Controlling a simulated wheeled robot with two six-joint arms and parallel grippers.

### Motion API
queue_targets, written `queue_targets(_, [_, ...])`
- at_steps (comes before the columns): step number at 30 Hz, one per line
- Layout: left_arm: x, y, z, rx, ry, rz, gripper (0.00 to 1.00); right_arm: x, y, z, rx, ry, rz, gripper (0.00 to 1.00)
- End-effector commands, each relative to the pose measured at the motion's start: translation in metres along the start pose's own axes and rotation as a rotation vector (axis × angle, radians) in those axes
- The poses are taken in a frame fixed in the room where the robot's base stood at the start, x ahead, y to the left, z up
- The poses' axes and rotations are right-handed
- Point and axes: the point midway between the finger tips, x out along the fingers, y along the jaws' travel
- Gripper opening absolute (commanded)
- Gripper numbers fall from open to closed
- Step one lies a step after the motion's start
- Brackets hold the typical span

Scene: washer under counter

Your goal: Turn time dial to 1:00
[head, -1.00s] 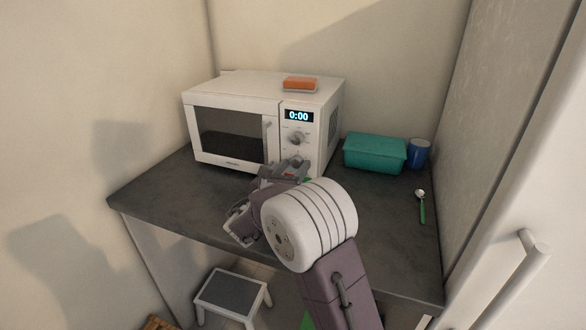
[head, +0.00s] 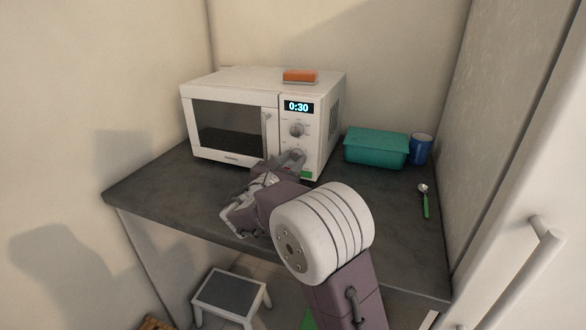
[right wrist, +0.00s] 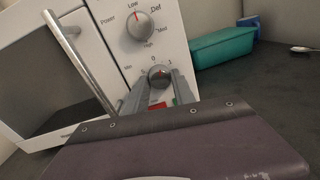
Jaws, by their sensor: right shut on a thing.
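The white microwave (head: 232,86) stands on the dark counter, its door closed. Its display (head: 299,107) reads 0:30. The upper power dial (head: 297,130) points near Low in the right wrist view (right wrist: 140,25). The lower time dial (right wrist: 158,75) has marks 0 and 1 around it, and its red pointer sits between them. My right gripper (right wrist: 153,92) is shut on the time dial, a finger on each side. In the head view my gripper partly hides this dial. A green button (head: 306,175) is below the dial. My left gripper is not in view.
An orange and white sponge (head: 300,76) lies on top of the microwave. A teal container (head: 375,148), a blue cup (head: 421,149) and a green-handled spoon (head: 425,203) are on the counter at right. A step stool (head: 231,294) stands below.

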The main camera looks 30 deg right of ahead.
Motion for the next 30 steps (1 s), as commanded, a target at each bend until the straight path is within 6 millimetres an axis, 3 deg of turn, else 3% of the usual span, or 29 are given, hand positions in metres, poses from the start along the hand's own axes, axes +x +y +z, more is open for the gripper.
queue_targets(1, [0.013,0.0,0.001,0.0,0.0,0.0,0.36,0.0,-0.001,-0.006,0.046,0.001,0.0,0.0])
queue_targets(15, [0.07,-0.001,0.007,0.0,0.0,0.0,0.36,0.0,0.0,-0.005,0.471,0.027,0.005,0.0])
queue_targets(30, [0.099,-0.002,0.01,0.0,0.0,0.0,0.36,0.0,0.001,-0.002,0.717,0.043,0.007,0.0])
